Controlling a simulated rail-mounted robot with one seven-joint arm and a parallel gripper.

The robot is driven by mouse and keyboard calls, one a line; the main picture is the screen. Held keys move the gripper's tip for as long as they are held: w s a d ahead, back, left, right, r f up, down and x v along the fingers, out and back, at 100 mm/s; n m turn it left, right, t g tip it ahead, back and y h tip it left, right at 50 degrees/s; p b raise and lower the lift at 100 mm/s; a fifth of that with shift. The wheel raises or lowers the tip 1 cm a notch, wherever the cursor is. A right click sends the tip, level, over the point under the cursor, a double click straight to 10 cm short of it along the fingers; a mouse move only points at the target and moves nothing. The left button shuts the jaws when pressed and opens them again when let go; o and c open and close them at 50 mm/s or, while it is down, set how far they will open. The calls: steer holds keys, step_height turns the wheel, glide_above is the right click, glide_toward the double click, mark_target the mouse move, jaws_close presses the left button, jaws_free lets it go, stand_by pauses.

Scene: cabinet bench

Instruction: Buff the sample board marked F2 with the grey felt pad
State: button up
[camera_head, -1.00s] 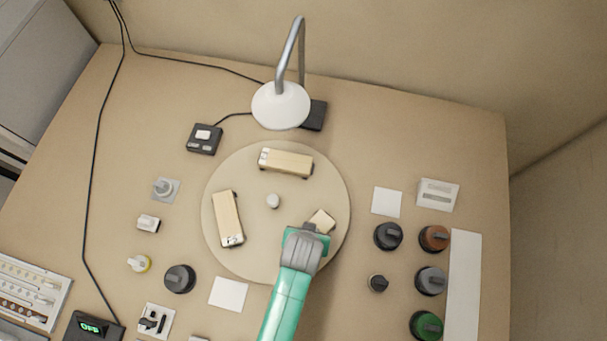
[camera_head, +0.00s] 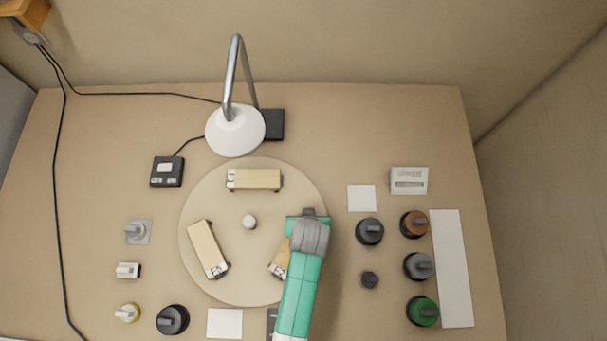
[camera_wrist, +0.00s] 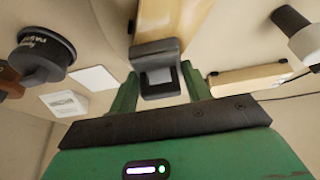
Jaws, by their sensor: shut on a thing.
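My gripper (camera_head: 308,216) is over the right part of the round turntable (camera_head: 215,285). In the wrist view its green fingers (camera_wrist: 160,88) are shut on a dark grey block with a paler grey face (camera_wrist: 158,52), which looks like the felt pad. A pale wooden board (camera_head: 279,262) lies partly hidden under my arm; it also shows beyond the pad in the wrist view (camera_wrist: 172,18). I cannot tell whether the pad touches it. A second board (camera_head: 206,245) lies at the left and a third (camera_head: 258,179) at the back. Their markings are too small to read surely.
A white knob (camera_head: 249,222) stands at the turntable's middle. A lamp (camera_head: 235,131) and a switch box (camera_head: 167,171) are behind it. Dark, brown (camera_head: 414,223), grey (camera_head: 419,265) and green (camera_head: 422,311) knobbed round pieces stand right. A white card (camera_head: 361,198) lies on clear bench.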

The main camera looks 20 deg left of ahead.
step_height(320, 180, up, 3)
steer(key=shift+s+r+p, duration=0.1)
steer(key=shift+s+p, duration=0.05)
steer(key=shift+p, duration=0.65)
step_height(320, 180, up, 5)
steer(key=p, duration=0.5)
